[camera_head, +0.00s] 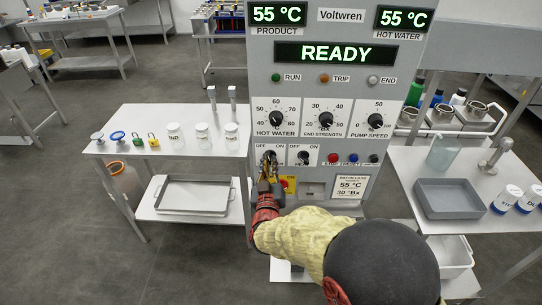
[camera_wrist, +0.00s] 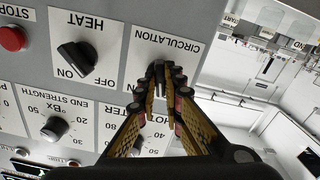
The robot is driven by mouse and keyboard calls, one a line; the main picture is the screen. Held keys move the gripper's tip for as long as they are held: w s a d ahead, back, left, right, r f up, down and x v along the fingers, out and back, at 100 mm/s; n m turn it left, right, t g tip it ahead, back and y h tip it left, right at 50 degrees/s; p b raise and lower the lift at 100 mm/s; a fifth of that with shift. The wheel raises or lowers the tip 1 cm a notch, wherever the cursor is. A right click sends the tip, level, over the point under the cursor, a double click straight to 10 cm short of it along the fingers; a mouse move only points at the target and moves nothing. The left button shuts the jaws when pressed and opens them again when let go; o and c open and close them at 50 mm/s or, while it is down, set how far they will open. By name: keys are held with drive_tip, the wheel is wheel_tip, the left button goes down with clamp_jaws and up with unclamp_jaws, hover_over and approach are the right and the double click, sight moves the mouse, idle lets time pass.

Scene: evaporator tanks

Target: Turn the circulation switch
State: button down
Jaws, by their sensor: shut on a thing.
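The circulation switch (camera_head: 269,155) is a dark rotary knob on a white OFF/ON plate, on the left of the grey control panel's switch row. My gripper (camera_head: 268,170) reaches up to it from below. In the wrist view, which is upside down, the two fingertips (camera_wrist: 168,78) close around the knob (camera_wrist: 159,70) under the CIRCULATION label. The fingers cover most of it, so its exact angle cannot be told. The black heat switch (camera_wrist: 76,58) beside it is free and its knob sits at a slant; it also shows in the head view (camera_head: 303,156).
Red, blue and black buttons (camera_head: 353,158) sit right of the switches. Three dials, including the hot water dial (camera_head: 276,118), are just above. The panel display (camera_head: 335,53) reads READY. Steel tables stand on both sides.

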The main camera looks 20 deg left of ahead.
drive_tip(key=shift+f, duration=0.1)
drive_tip(key=shift+n+p, duration=0.55)
drive_tip(key=shift+n, duration=0.55)
drive_tip(key=shift+n+p, duration=0.6)
drive_tip(key=shift+n, duration=0.4)
drive_tip(key=shift+n+p, duration=0.45)
drive_tip(key=shift+n, duration=0.25)
drive_tip(key=c, duration=1.8)
unclamp_jaws()
drive_tip(key=shift+c, duration=0.2)
drive_tip(key=shift+s, duration=0.1)
